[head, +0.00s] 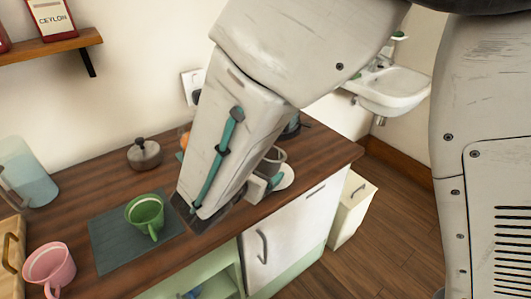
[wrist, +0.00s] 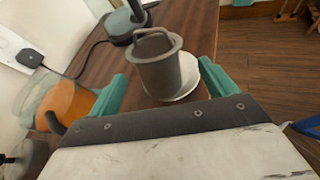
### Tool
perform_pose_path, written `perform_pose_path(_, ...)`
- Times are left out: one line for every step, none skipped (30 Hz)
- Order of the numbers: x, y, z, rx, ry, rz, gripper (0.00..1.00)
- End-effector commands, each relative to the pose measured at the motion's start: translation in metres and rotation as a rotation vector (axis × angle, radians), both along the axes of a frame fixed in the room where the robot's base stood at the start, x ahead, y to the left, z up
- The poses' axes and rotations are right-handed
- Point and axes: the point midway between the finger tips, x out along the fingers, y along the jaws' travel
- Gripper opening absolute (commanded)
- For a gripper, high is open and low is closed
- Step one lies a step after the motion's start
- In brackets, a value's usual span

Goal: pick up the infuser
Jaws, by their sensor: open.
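The infuser (wrist: 163,72) looks like a dark grey metal cup with a loop handle at its rim. It stands upright, over or on a white round dish (wrist: 187,90), on the wooden counter. It partly shows in the head view (head: 273,158), behind my arm. My gripper (wrist: 163,70) is open, with one teal finger to each side of the infuser in the wrist view. I cannot tell if either finger touches it. The lower part of the infuser's surroundings is hidden by my gripper's body.
An orange round object (wrist: 65,103) sits close to the left finger. A dark appliance with a cord (wrist: 125,25) stands behind the infuser. A green mug (head: 146,214) on a dark mat (head: 110,240), a pink mug (head: 50,268) and a lidded pot (head: 144,154) are on the counter (head: 90,190).

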Motion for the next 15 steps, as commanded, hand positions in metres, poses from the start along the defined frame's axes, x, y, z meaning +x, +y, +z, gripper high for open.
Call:
perform_pose_path(0.003,-0.002,0.0,0.0,-0.001,-0.001,0.84)
perform_pose_path(0.006,-0.003,-0.001,-0.001,-0.001,0.0,0.84)
perform_pose_path(0.009,-0.005,-0.003,0.0,0.0,0.0,0.84)
perform_pose_path(0.012,-0.007,-0.004,0.0,0.0,-0.001,0.84)
perform_pose_path(0.014,-0.008,-0.006,0.0,0.0,-0.001,0.84)
perform_pose_path(0.018,-0.01,-0.007,0.0,0.0,0.0,0.84)
perform_pose_path(0.021,-0.011,-0.008,0.0,0.0,0.0,0.84)
perform_pose_path(0.023,-0.012,-0.009,0.0,0.0,0.0,0.84)
perform_pose_path(0.028,-0.015,-0.011,0.0,0.0,-0.001,0.84)
perform_pose_path(0.031,-0.016,-0.012,0.0,0.0,-0.001,0.84)
perform_pose_path(0.035,-0.018,-0.013,0.0,0.0,-0.001,0.84)
perform_pose_path(0.041,-0.021,-0.015,0.001,0.001,-0.002,0.84)
perform_pose_path(0.046,-0.023,-0.016,0.001,0.0,-0.003,0.84)
perform_pose_path(0.05,-0.025,-0.017,0.001,0.0,-0.003,0.84)
perform_pose_path(0.054,-0.028,-0.019,0.001,0.0,-0.004,0.84)
